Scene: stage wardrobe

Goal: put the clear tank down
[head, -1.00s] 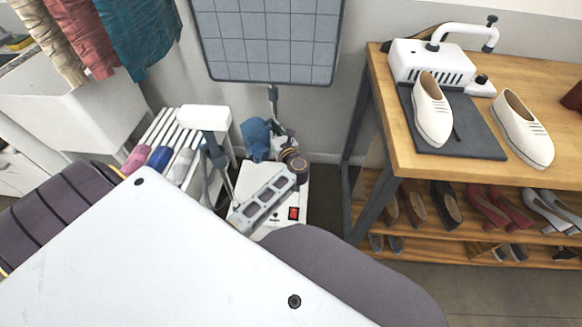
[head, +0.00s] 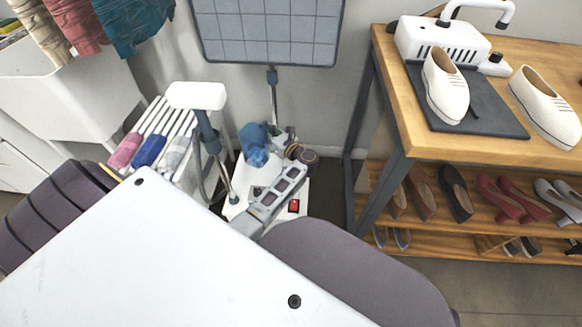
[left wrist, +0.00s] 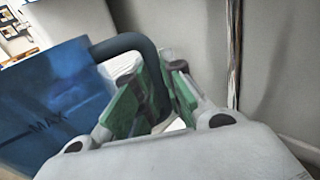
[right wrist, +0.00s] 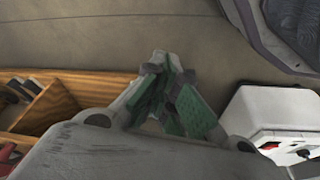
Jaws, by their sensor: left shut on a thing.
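The clear tank (left wrist: 55,105) looks blue, with a MAX mark, and fills the left of the left wrist view. Its dark blue handle (left wrist: 125,42) runs to my left gripper (left wrist: 162,70), whose green-padded fingers are shut on it. In the head view, the tank (head: 254,147) is a small blue shape at the back of the white steamer base (head: 240,208), with my left gripper (head: 279,136) at its right. Whether its underside touches the base cannot be told. My right gripper (right wrist: 165,68) is empty with its fingertips together; it is hidden in the head view.
A pole with a white head (head: 197,96) rises in front of the base. A rack with coloured rolls (head: 150,150) stands at left. A gridded board (head: 268,30) is behind. A wooden shoe table (head: 420,140) stands at right, with shelves below.

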